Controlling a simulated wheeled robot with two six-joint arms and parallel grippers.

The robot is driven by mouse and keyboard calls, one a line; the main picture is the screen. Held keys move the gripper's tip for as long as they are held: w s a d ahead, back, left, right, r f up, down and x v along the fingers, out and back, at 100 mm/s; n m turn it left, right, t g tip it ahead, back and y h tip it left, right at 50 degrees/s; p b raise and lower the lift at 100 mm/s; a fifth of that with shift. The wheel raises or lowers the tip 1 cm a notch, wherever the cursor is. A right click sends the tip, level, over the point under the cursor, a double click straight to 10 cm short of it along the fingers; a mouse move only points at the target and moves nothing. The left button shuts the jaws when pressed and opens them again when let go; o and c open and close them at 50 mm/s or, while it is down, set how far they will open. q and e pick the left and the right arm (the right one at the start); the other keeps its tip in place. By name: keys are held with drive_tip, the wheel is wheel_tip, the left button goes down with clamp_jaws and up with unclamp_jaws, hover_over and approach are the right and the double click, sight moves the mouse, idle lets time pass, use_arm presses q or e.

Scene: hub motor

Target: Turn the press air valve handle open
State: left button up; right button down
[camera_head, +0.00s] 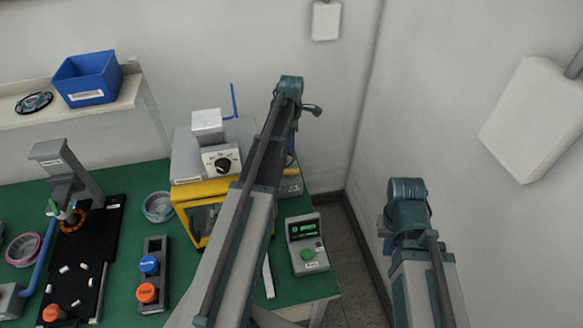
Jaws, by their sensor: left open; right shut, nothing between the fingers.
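A thin blue bent rod (234,103) stands up behind the yellow-framed machine (190,191); it may be the air valve handle, but I cannot tell for sure. The machine has a grey top and a white plate with a black dial (223,164). My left arm rises across the middle of the head view, just right of the rod and in front of the machine's right side, hiding part of it. My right arm stands at the lower right, well away from the machine. I make out the fingers of neither gripper.
A grey control box (307,245) with a green display and green button stands right of my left arm. A blue bin (87,79) sits on the shelf. Walls stand behind and right.

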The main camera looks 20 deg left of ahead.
sight(292, 170)
use_arm(q)
wheel_tip(292, 170, down, 14)
drive_tip(key=b, duration=1.3)
drive_tip(key=shift+r, duration=0.25)
drive_tip(key=shift+r, duration=0.1)
drive_tip(key=shift+c, duration=0.3)
clamp_jaws()
